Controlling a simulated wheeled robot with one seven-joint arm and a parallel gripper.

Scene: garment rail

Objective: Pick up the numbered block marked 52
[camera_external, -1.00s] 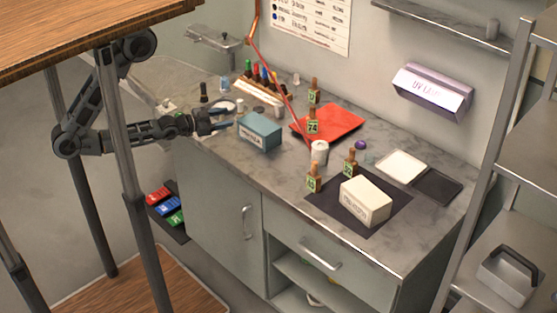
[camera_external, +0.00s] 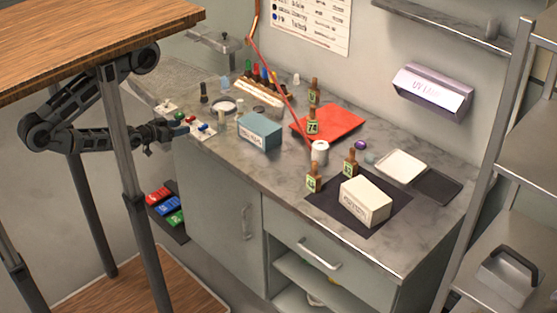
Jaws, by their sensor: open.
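Several small numbered blocks with brown upright handles stand on the counter. One on the red mat reads like 74 (camera_external: 312,127), and another block (camera_external: 314,96) stands behind it. Two more blocks stand at the dark mat, one at its left edge (camera_external: 313,182) and one at its back (camera_external: 350,167). The numbers are too small to read surely, so I cannot tell which is 52. My gripper (camera_external: 187,128) is open and empty at the counter's left edge, well to the left of all these blocks.
A blue-grey box (camera_external: 260,132) stands between my gripper and the blocks. A white box (camera_external: 366,201) sits on the dark mat (camera_external: 325,208). A red cord hangs down to the red mat (camera_external: 345,118). A wooden tabletop (camera_external: 80,40) and its metal posts stand in front of my arm.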

